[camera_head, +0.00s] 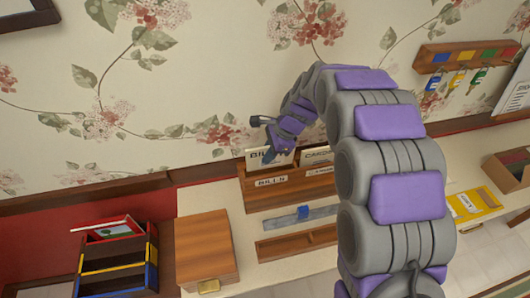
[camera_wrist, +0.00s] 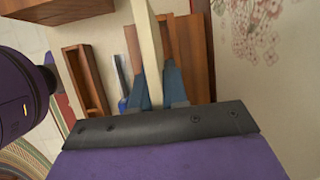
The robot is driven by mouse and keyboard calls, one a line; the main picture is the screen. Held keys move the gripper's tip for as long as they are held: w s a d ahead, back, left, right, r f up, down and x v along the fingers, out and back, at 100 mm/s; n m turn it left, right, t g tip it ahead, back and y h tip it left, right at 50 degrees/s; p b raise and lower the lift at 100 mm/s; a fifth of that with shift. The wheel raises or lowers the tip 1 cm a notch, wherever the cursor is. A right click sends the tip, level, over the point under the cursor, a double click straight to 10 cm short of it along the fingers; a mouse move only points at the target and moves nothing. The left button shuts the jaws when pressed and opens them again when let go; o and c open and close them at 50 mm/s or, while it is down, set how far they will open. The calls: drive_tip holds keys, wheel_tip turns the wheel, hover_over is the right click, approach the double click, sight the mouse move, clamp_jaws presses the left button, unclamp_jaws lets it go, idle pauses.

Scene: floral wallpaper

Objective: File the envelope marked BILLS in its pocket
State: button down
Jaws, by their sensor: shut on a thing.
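In the head view, a wooden organizer (camera_head: 262,199) stands against the wall, with a label reading about BILLS on its left pocket front. A cream envelope (camera_head: 255,161), its visible letters starting BIL, stands upright at that left pocket. Its lower edge is hidden behind the pocket front, so its depth inside is unclear. My gripper (camera_head: 271,154) is at its top right side. In the wrist view my gripper (camera_wrist: 157,88) is shut on the envelope (camera_wrist: 148,45), seen edge-on between the blue-grey fingertips. Another card (camera_head: 317,155), marked CARD, stands in the right pocket.
A wooden tray (camera_head: 297,243) and a ruler-like strip with a blue piece (camera_head: 303,212) lie before the organizer. A wooden box (camera_head: 205,250) and striped box (camera_head: 118,262) stand left. A key rack (camera_head: 470,55) hangs right, above a yellow envelope (camera_head: 474,203).

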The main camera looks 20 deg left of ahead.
sight(268, 166)
drive_tip(key=shift+d, duration=0.1)
drive_tip(key=shift+a+f, duration=0.25)
drive_tip(key=shift+a, duration=0.35)
drive_tip(key=shift+d+f, duration=0.5)
drive_tip(key=shift+f, duration=0.2)
drive_tip(key=shift+x, duration=1.2)
drive_tip(key=shift+w+d+f, duration=0.25)
drive_tip(key=shift+d+f, duration=0.2)
drive_tip(key=shift+f, duration=0.25)
drive_tip(key=c, duration=1.1)
unclamp_jaws()
drive_tip(key=shift+a, duration=0.1)
